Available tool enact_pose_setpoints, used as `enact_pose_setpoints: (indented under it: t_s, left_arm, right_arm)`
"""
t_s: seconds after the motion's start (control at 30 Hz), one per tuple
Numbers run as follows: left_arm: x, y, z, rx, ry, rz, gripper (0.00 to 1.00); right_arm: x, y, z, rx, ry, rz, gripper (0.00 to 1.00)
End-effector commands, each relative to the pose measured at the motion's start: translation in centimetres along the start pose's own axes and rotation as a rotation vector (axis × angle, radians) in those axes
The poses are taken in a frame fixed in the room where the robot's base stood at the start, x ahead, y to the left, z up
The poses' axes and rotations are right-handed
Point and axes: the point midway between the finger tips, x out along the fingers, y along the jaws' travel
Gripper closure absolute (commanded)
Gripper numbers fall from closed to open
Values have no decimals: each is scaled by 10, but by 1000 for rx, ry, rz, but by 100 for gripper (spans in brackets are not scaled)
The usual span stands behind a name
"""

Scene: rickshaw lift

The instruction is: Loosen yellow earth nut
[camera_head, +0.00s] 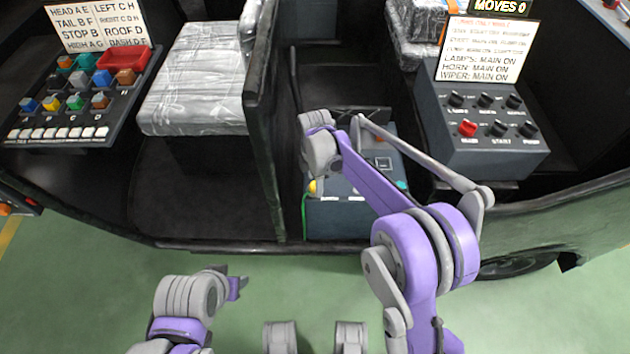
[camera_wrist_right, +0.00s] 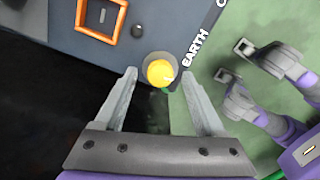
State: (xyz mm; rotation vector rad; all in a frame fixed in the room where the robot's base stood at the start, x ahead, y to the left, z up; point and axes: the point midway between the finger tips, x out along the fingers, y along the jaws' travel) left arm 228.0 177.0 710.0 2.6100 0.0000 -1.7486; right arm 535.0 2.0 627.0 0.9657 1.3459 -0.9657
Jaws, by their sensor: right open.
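The yellow earth nut (camera_wrist_right: 160,73) is a round yellow knob on the dark box beside the white word EARTH in the right wrist view. In the head view the nut (camera_head: 312,187) shows small at the left edge of the blue-grey box (camera_head: 335,222), beside a green wire. My right gripper (camera_wrist_right: 160,86) is open, its two fingers reaching to either side of the nut, with visible gaps. In the head view my right wrist hides its fingers. My left gripper (camera_head: 236,284) is low at the left, over the green floor, away from the box; its jaw opening is unclear.
A dark upright post (camera_head: 262,120) stands left of the box. A switch panel (camera_head: 485,125) with a red knob is to the right. A wrapped seat (camera_head: 195,85) and a rack of coloured parts (camera_head: 80,85) are at left. The green floor (camera_head: 90,290) in front is clear.

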Motion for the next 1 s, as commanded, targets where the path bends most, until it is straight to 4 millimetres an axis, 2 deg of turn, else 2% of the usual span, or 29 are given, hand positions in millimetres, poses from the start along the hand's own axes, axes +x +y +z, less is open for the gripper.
enact_pose_setpoints:
  t_s: [0.3,0.5,0.67,1.0]
  left_arm:
    - [-17,0,-5,0,6,0,50]
    - [-24,0,-8,0,9,0,50]
    - [-26,0,-8,0,9,0,50]
    - [-26,0,-8,0,9,0,50]
  right_arm:
    - [-62,0,0,0,0,1,28]
    - [-93,0,0,0,0,0,28]
    - [-102,0,0,0,0,0,28]
    - [-103,0,0,0,0,0,28]
